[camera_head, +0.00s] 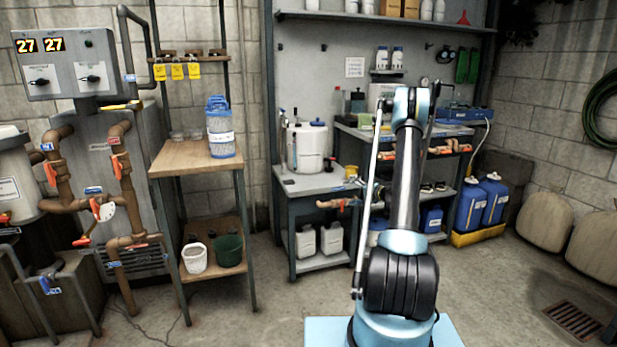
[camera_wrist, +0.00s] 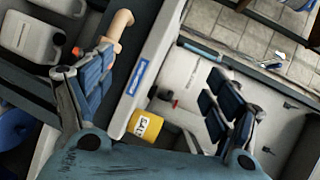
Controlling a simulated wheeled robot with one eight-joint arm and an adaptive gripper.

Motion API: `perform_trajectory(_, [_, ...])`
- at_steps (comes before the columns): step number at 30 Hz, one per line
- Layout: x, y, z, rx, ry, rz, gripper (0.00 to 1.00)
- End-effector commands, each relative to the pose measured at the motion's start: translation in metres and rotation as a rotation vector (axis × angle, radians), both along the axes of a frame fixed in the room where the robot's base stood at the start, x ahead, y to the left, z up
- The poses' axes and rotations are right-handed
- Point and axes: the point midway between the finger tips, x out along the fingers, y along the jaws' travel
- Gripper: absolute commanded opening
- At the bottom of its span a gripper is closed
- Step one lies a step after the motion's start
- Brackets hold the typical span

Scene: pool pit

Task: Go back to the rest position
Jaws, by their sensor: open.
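My gripper (camera_wrist: 158,64) is open, with its two blue-padded fingers spread wide and nothing between them in the wrist view. A small yellow container (camera_wrist: 145,126) with dark lettering shows between the finger bases, apart from both pads. A tan pipe end (camera_wrist: 119,28) lies beyond the left finger.
A wooden-topped stand (camera_head: 183,158) holds a blue-lidded jug (camera_head: 220,130). A white tank (camera_head: 308,146) stands on the grey bench. Pipes with orange handles (camera_head: 99,207) are at left. Blue canisters (camera_head: 470,206) stand at right. The floor at right is clear around a drain grate (camera_head: 573,320).

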Motion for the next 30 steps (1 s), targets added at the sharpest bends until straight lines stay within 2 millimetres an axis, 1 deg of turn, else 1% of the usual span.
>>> perform_trajectory(1, [-0.006,0.005,0.012,-0.021,0.007,0.009,0.83])
perform_trajectory(3, [-0.013,0.012,0.026,-0.051,0.017,0.023,0.83])
perform_trajectory(8, [-0.033,0.026,0.055,-0.12,0.04,0.054,0.83])
perform_trajectory(14, [-0.065,0.042,0.089,-0.207,0.069,0.091,0.83])
perform_trajectory(18, [-0.091,0.052,0.109,-0.268,0.089,0.117,0.83])
perform_trajectory(23, [-0.123,0.063,0.13,-0.337,0.112,0.147,0.83])
perform_trajectory(30, [-0.178,0.075,0.154,-0.442,0.146,0.188,0.83])
